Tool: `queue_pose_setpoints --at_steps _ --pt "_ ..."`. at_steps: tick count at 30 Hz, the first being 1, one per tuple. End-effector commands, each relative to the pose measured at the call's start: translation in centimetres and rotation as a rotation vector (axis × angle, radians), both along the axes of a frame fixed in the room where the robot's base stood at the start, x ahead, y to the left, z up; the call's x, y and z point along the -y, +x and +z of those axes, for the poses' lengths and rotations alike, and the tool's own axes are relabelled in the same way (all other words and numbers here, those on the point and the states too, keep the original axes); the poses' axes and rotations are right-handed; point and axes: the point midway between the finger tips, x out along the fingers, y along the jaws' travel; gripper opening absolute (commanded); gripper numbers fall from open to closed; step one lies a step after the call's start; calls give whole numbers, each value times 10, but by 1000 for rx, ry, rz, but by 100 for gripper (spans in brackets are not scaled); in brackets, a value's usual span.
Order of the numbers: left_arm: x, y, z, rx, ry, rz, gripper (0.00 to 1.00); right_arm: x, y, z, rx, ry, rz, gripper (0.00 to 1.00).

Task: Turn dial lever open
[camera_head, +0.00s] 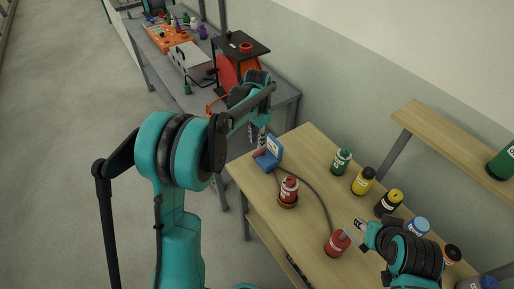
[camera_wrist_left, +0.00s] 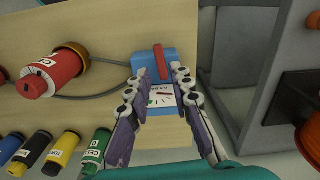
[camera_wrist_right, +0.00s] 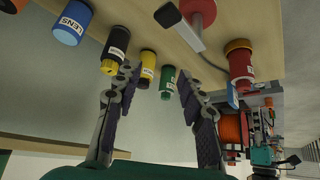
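The blue dial box (camera_head: 273,150) stands near the left end of the wooden bench, with a red lever (camera_head: 260,154) on it. In the left wrist view the blue box (camera_wrist_left: 152,58) shows its red lever (camera_wrist_left: 159,60) and a white dial face (camera_wrist_left: 160,97). My left gripper (camera_wrist_left: 160,88) is open, its fingers apart on either side of the dial face, with the lever just beyond the tips. I cannot tell whether they touch the box. In the head view my left gripper (camera_head: 262,136) is beside the box. My right gripper (camera_wrist_right: 158,78) is open and empty.
A red bottle (camera_head: 288,190) stands near the box, with a grey cable running past it. Several coloured bottles, such as the green one (camera_head: 341,161), line the bench's wall side. A red-based device (camera_head: 337,244) is near my right gripper. A grey table (camera_head: 285,92) adjoins.

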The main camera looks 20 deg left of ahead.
Motion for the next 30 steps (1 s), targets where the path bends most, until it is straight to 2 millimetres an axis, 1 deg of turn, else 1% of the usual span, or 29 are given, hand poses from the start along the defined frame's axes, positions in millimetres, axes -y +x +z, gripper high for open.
queue_pose_setpoints --at_steps 1,3,6,10,14,30 --pt "0 0 11 0 0 0 22 0 0 0 0 0 0 40" --pt "0 0 25 0 0 0 22 0 0 0 0 0 0 40" --pt "0 0 41 0 0 0 22 0 0 0 0 0 0 40" --pt "0 0 54 0 0 0 22 0 0 0 0 0 0 40" --pt "0 0 58 0 0 0 22 0 0 0 0 0 0 40" --pt "0 0 58 0 0 0 22 0 0 0 0 0 0 40"
